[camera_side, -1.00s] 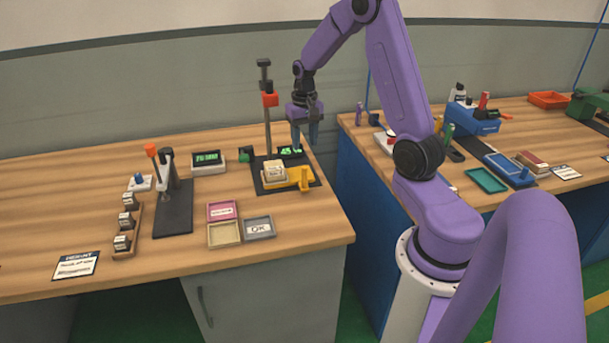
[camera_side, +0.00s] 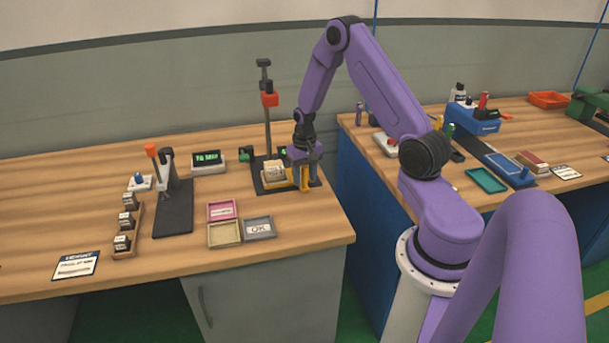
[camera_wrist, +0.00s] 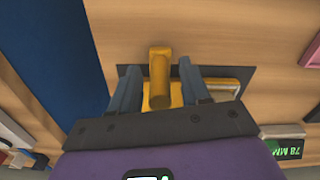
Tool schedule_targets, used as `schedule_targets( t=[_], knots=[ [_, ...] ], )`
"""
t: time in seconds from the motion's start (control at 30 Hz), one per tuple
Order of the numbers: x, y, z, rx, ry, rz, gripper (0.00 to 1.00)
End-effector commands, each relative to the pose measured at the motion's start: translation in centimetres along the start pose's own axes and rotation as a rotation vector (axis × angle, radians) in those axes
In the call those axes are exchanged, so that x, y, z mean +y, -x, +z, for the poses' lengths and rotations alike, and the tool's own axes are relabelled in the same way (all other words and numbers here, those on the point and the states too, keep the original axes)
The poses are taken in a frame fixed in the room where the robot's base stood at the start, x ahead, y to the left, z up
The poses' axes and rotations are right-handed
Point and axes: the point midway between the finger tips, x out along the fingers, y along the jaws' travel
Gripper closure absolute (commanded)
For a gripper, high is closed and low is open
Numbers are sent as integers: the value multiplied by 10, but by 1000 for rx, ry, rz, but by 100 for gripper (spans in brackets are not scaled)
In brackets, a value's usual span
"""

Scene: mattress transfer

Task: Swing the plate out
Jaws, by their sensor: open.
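The yellow plate (camera_side: 285,183) sits on the black base of the tall stand, with a pale labelled block (camera_side: 273,171) on it. Its upright yellow handle (camera_side: 304,178) is at the right end and also shows in the wrist view (camera_wrist: 159,78). My gripper (camera_side: 306,185) points down over the handle. In the wrist view its two fingers (camera_wrist: 158,66) are open, one on each side of the handle, with visible gaps. My gripper hides part of the plate and the stand's display in the side view.
The stand's post with a red slider (camera_side: 269,99) rises behind the plate. Pink, tan and grey trays (camera_side: 259,228) lie in front. A lever press (camera_side: 172,200) and a display box (camera_side: 208,162) are to the left. The table's right edge is close.

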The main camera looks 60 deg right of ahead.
Motion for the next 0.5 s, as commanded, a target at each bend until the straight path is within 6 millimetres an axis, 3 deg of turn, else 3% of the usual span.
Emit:
schedule_targets(
  t=[0.17, 0.3, 0.5],
  knots=[
    [0, 0, 0, 1, 0, 0, 53],
    [0, 0, 0, 1, 0, 0, 99],
    [0, 0, 0, 1, 1, 0, 100]
  ],
)
